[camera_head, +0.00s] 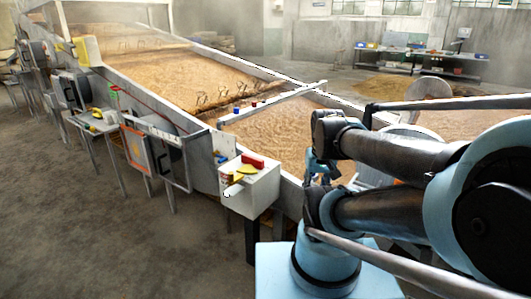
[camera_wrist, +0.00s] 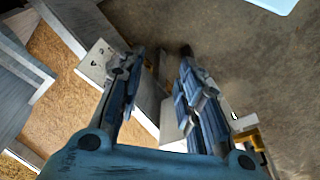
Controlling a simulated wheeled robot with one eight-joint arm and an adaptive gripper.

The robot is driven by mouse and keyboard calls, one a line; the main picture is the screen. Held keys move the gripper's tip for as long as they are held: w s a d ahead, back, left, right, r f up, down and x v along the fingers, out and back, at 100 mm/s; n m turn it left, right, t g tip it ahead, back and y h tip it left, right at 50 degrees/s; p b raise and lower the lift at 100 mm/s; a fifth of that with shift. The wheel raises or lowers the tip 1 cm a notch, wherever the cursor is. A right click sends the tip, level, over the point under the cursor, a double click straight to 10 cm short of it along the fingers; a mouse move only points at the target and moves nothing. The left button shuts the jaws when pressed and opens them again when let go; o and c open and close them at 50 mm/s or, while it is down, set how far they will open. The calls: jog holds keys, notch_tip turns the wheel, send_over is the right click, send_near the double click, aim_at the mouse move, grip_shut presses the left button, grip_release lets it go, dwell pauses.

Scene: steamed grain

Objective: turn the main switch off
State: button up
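A white box (camera_head: 258,192) stands at the near corner of the grain bed in the head view. A red part (camera_head: 252,161) and a yellow part (camera_head: 243,172) are on it, with a pale cylinder at its left side. I cannot tell which part is the main switch or its position. My gripper (camera_wrist: 162,50) is open in the wrist view, its two blue fingers apart with nothing gripped. A white surface with small dark marks (camera_wrist: 97,62) shows beside the left finger. A yellow part (camera_wrist: 245,124) lies right of the right finger. In the head view my gripper is right of the box, apart from it.
A long grain bed (camera_head: 160,70) with metal walls runs away to the upper left. Grey cabinets (camera_head: 150,148) and small tables line its left side. Open floor (camera_head: 90,225) lies at the left. Work tables (camera_head: 420,58) stand at the back right.

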jog(key=shift+w, duration=0.3)
jog(key=shift+o, duration=0.8)
notch_tip(320, 180, up, 12)
jog(key=n+g, duration=0.2)
jog(key=n, duration=0.8)
send_over(251, 156)
notch_tip(251, 156, down, 17)
jog(key=shift+d+f, duration=0.1)
jog(key=shift+c, duration=0.2)
